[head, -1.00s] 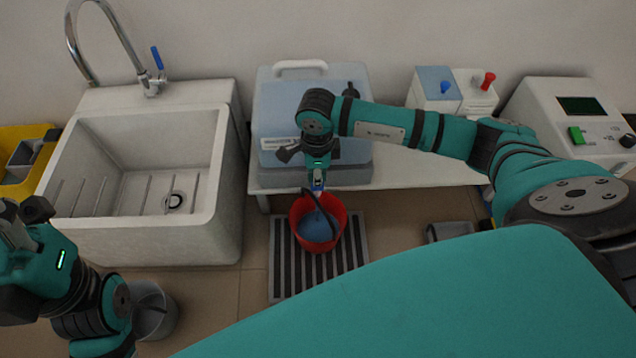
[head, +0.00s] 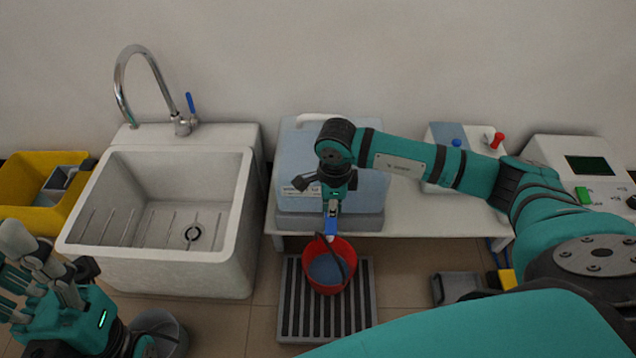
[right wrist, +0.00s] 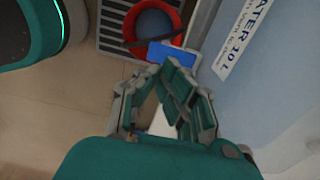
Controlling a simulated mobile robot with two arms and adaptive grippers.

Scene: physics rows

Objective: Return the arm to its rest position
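My right gripper (head: 332,222) hangs at the front of the pale blue water container (head: 290,165), just above the red bucket (head: 346,248). In the right wrist view its fingers (right wrist: 165,66) converge until the tips nearly meet, so it looks shut. A small blue piece (right wrist: 175,54) shows right at the tips; whether they touch it is unclear. It also shows in the head view (head: 331,230). My left gripper (head: 35,270) is at the lower left edge, partly cut off, its opening not clear. My right arm is stretched out across the bench.
A white sink (head: 240,215) with a tap stands left of the container. A yellow crate (head: 25,180) is farther left. The bucket, with a dark hose, stands on a striped grate (head: 300,320). A device with a dark screen (head: 590,166) sits at right. A grey pail (head: 170,335) is low left.

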